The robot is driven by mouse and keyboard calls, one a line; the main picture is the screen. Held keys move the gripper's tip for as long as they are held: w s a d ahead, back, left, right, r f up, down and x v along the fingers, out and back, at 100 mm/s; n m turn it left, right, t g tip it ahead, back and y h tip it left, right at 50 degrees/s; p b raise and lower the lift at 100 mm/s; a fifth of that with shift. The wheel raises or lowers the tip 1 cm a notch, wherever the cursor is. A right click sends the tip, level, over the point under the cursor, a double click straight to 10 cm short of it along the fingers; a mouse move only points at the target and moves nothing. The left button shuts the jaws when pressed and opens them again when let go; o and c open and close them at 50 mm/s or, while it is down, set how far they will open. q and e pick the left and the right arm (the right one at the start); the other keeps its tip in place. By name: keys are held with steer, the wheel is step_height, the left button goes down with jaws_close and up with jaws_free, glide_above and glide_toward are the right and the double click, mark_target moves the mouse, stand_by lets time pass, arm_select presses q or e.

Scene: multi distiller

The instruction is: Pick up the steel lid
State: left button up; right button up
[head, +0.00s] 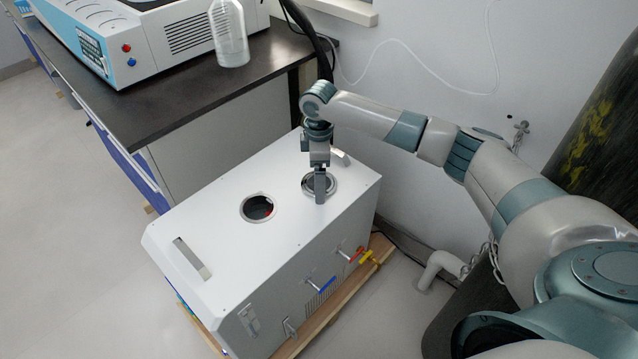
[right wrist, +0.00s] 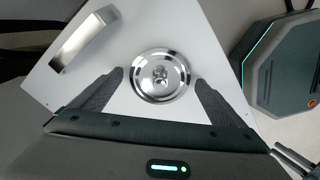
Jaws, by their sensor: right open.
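The steel lid (right wrist: 161,77) is a round, shiny disc with a small knob in its middle. It lies on the white top of the box-shaped machine (head: 215,205). In the head view the lid (head: 331,184) is partly hidden behind my right gripper (head: 320,197), which points down over it. In the right wrist view my right gripper (right wrist: 158,88) is open, with one dark finger on each side of the lid and nothing held between them. I cannot tell the exact height of the fingertips above the lid. My left gripper is not in view.
An open round hole (head: 258,208) is in the machine's top, left of the lid. A metal handle (right wrist: 83,40) stands near it. A dark bench (head: 180,100) holds a plastic bottle (head: 229,40).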

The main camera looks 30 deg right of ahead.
steer(key=c, duration=1.2)
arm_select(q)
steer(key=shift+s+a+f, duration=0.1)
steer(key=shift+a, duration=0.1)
arm_select(e)
steer(key=shift+r, duration=0.85)
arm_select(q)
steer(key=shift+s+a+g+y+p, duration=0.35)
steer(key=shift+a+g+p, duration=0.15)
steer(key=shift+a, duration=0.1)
arm_select(e)
step_height(320, 180, up, 8)
steer(key=shift+r, duration=0.2)
